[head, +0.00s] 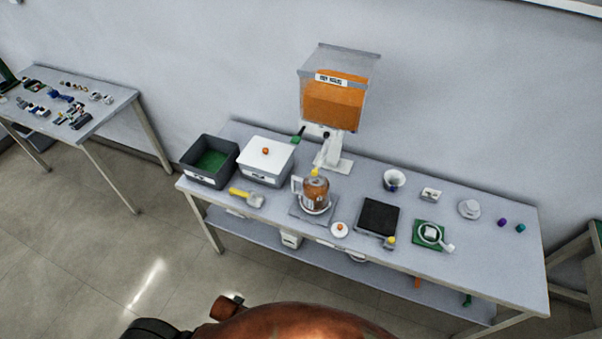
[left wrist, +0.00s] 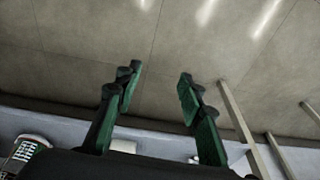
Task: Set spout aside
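On the long grey table (head: 510,268), a clear jug of orange-brown contents (head: 316,192) with a yellow top and pale handle stands on a grey square pad. Behind it, a clear dispenser with orange contents (head: 336,105) stands on a white stand, with a green-tipped lever (head: 298,135) at its lower left. I cannot tell for certain which part is the spout. My left gripper (left wrist: 159,80) shows in the left wrist view, its green fingers apart with nothing between them, above floor. Neither gripper shows in the head view.
A dark bin (head: 184,172) and a white-lidded box (head: 264,152) stand at the table's left. A yellow scoop (head: 245,196), white lid (head: 340,230), black pad (head: 378,216) and green mat (head: 419,246) lie along the front. A white bowl (head: 393,180) stands behind. The right end has free room.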

